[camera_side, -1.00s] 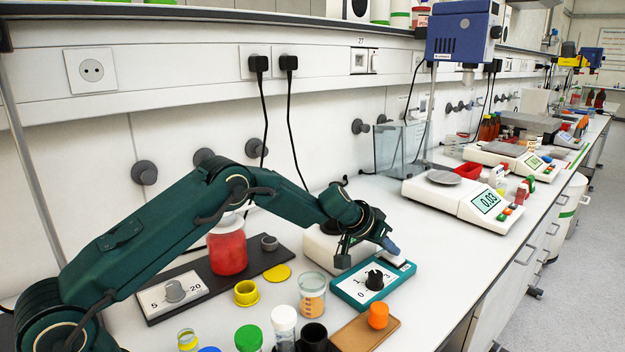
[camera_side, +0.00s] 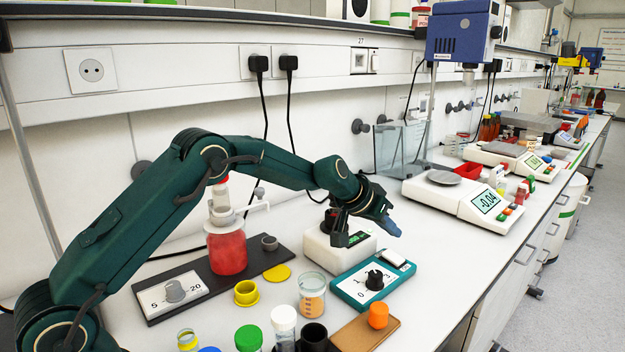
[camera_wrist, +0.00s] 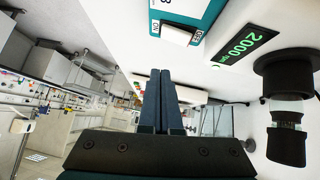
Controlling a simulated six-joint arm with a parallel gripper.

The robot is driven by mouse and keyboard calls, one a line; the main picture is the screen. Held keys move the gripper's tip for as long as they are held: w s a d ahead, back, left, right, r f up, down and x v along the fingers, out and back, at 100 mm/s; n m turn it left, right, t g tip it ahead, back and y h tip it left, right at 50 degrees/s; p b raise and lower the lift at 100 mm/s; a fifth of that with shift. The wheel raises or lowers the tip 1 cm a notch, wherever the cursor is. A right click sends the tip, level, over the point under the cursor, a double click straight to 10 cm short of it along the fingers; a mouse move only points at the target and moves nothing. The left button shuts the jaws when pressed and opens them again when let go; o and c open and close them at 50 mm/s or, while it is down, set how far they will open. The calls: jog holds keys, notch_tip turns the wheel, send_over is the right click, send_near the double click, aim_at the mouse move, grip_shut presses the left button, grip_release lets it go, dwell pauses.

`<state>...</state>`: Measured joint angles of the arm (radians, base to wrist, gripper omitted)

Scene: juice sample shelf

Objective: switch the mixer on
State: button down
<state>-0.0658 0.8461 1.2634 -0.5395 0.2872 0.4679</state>
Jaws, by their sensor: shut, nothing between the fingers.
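The mixer (camera_side: 318,247) is a white box with a black cup on top, partly behind my arm. Its display (camera_wrist: 240,46) is lit green and reads 2000 in the wrist view. A teal control panel (camera_side: 345,289) stands in front of it, with a black dial (camera_side: 375,280) numbered 0 to 3. A white rocker switch (camera_side: 394,257) sits at its back right corner. In the wrist view the switch (camera_wrist: 180,34) has ON printed at one end; I cannot tell its tilt. My gripper (camera_side: 391,230) is shut and empty, above and apart from the switch.
A red-filled jar (camera_side: 227,252) with a dispenser stands on a dark board at left. A measuring cup (camera_side: 312,295) and several capped containers stand in front. An orange cap (camera_side: 378,315) is on a brown block. A balance (camera_side: 462,200) stands at right, with free bench before it.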

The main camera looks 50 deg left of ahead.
jog(key=v, duration=0.7)
jog(key=shift+d+r, duration=0.2)
jog(key=shift+d, duration=0.55)
jog(key=shift+s, duration=0.15)
jog(key=s+d+r+m+t, duration=0.1)
jog(key=s+d+r+m, duration=0.1)
jog(key=s+r, duration=0.95)
jog(key=s+f+g, duration=0.1)
jog(key=s+f, duration=0.2)
jog(key=s, duration=0.3)
jog(key=s+a+f+n+g, duration=0.1)
jog(key=s+f+g, duration=0.1)
jog(key=s+f, duration=0.2)
jog(key=s+a+f+g+y, duration=0.1)
jog(key=s+f, duration=0.2)
jog(key=s, duration=0.7)
jog(key=shift+f+g, duration=0.3)
jog(key=shift+f, duration=0.1)
